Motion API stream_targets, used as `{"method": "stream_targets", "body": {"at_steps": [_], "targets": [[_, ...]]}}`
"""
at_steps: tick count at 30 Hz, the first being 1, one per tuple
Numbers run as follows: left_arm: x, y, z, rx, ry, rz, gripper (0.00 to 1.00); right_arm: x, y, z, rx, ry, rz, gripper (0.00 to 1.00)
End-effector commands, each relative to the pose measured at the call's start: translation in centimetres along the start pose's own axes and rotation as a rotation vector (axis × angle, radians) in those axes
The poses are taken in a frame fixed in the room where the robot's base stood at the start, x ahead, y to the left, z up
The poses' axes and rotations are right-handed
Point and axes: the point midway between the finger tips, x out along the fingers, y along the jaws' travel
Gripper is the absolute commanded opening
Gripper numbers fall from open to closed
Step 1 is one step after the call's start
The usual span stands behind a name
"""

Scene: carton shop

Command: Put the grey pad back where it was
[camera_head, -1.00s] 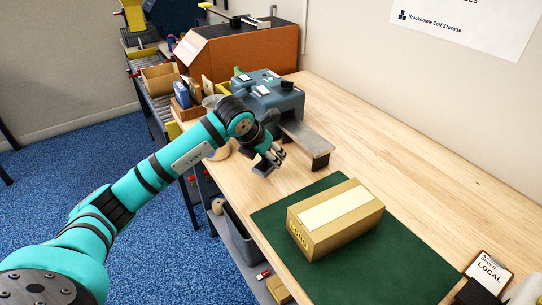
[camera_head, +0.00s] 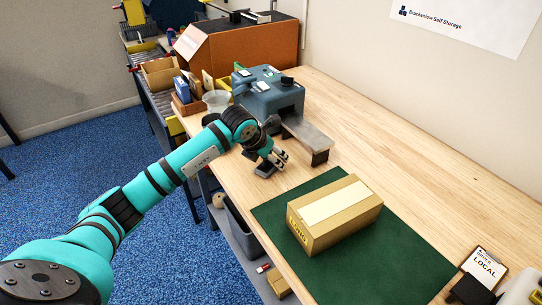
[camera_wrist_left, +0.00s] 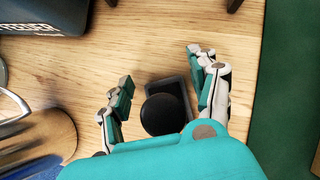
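A small dark grey block-like pad (camera_head: 265,171) lies on the wooden bench, left of the green mat. It also shows in the left wrist view as a dark rectangular base (camera_wrist_left: 178,86) with a round black knob (camera_wrist_left: 162,114) over part of it; I cannot tell whether the knob is a separate thing. My left gripper (camera_head: 281,159) is just above it in the head view. In the left wrist view the gripper (camera_wrist_left: 160,75) is open, with one finger on each side of the dark thing and gaps between. My right gripper is not in view.
A taped carton (camera_head: 335,215) sits on the green mat (camera_head: 400,265). A blue-grey machine (camera_head: 268,95) with a metal plate (camera_head: 310,136) stands behind the gripper. A clipboard marked LOCAL (camera_head: 485,266) lies at right. The bench is clear along the wall.

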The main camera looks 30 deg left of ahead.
Motion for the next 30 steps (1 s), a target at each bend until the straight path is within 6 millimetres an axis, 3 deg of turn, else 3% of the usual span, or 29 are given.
{"method": "stream_targets", "body": {"at_steps": [8,13,24,30], "targets": [[-0.1,0.0,0.0,0.000,0.000,0.000,0.68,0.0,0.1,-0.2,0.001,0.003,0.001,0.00],[-1.1,0.1,0.2,0.001,-0.002,0.001,0.68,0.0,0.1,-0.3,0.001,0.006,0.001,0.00],[-8.6,0.1,0.1,0.002,-0.003,0.002,0.68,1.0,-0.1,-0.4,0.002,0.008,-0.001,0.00],[-11.4,0.1,0.2,0.000,-0.002,0.001,0.68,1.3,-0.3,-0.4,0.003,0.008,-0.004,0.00]]}}
